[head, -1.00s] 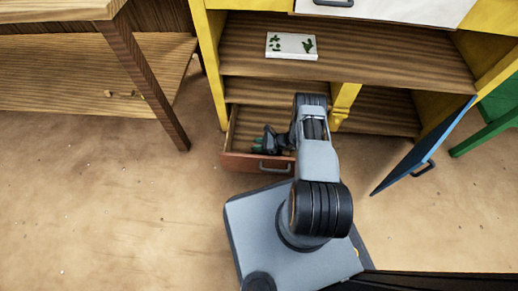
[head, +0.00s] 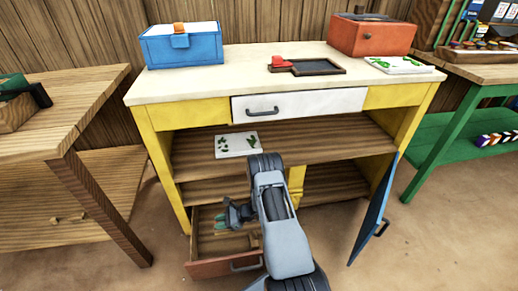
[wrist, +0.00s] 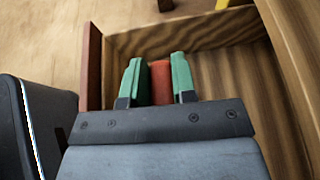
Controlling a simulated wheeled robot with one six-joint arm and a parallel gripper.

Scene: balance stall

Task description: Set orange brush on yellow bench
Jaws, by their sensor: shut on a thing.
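The yellow bench (head: 160,116) stands in front of me in the head view, with a pale top, a white upper drawer and open shelves. Its low red-fronted drawer (head: 215,268) is pulled out at the bottom left. My gripper (head: 222,222) is down at this open drawer, its green fingertips just showing. In the wrist view, my gripper (wrist: 158,80) is shut on an orange-red piece, which I take as the orange brush (wrist: 160,84). The wooden drawer floor shows beyond it. Most of the brush is hidden by the fingers and palm.
On the bench top are a blue box (head: 183,48), a dark tray (head: 318,67) with a red piece (head: 282,63), a red box (head: 371,36) and a leaf-patterned card (head: 398,64). Bare top lies left of centre. A blue door (head: 375,212) hangs open at right.

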